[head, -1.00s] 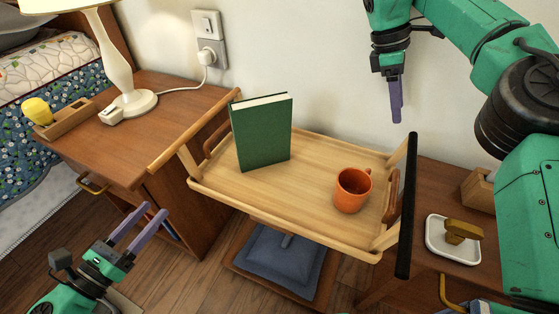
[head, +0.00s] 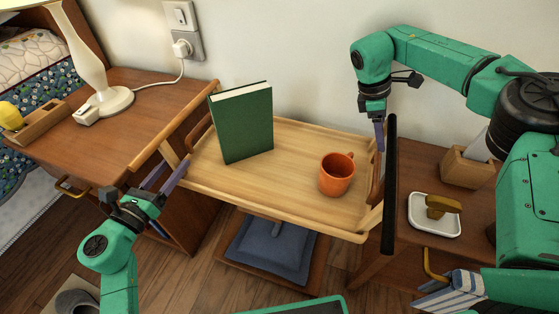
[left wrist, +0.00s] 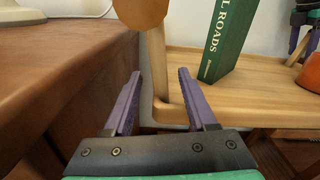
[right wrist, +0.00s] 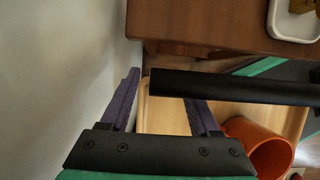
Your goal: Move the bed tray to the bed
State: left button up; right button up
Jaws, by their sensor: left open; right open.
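The wooden bed tray (head: 300,145) stands between two brown cabinets, with a green book (head: 243,122) upright on it and an orange mug (head: 337,174) near its right end. My left gripper (head: 170,178) is open at the tray's left end; in the left wrist view its fingers (left wrist: 160,100) point toward a tray post. My right gripper (head: 379,138) is open at the tray's right end; in the right wrist view its fingers (right wrist: 165,98) are near the dark bar (right wrist: 235,87) and tray edge. Contact cannot be told. The bed (head: 38,90) is at the far left.
A lamp (head: 105,98) stands on the left cabinet (head: 140,85), its cord running to a wall socket. A white soap dish (head: 434,222) and wooden box (head: 466,168) sit on the right cabinet. A stool with a blue cushion (head: 272,248) is below the tray.

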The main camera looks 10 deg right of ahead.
pick_arm(q)
jog(key=shift+w+d, duration=0.25)
jog(key=shift+w, duration=0.2)
pick_arm(e)
jog(key=shift+s+d+f, duration=0.1)
jog(key=shift+d+f, duration=0.05)
jog(key=shift+f, duration=0.3)
pick_arm(q)
grip_shut()
pick_arm(e)
grip_shut()
dwell(0.4)
